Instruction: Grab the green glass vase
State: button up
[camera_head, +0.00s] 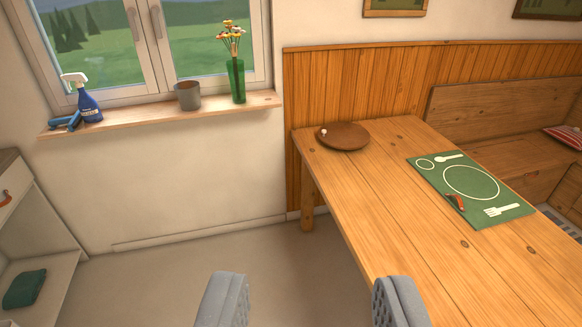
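The green glass vase (236,82) stands upright on the right part of the wooden windowsill (160,115). It holds several yellow and white flowers (231,37). My gripper (307,300) shows at the bottom of the view, with its two grey fingers wide apart and nothing between them. It is open, well short of the vase and lower in the picture.
A grey-brown cup (187,95) stands left of the vase, and a blue spray bottle (86,100) farther left. A wooden table (390,215) with a brown plate (343,136) and green placemat (471,188) fills the right. Floor (160,285) below the sill is clear.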

aim_at(235, 73)
jog(key=i, duration=1.35)
jog(key=u, duration=0.3)
jog(key=i, duration=2)
jog(key=u, duration=0.25)
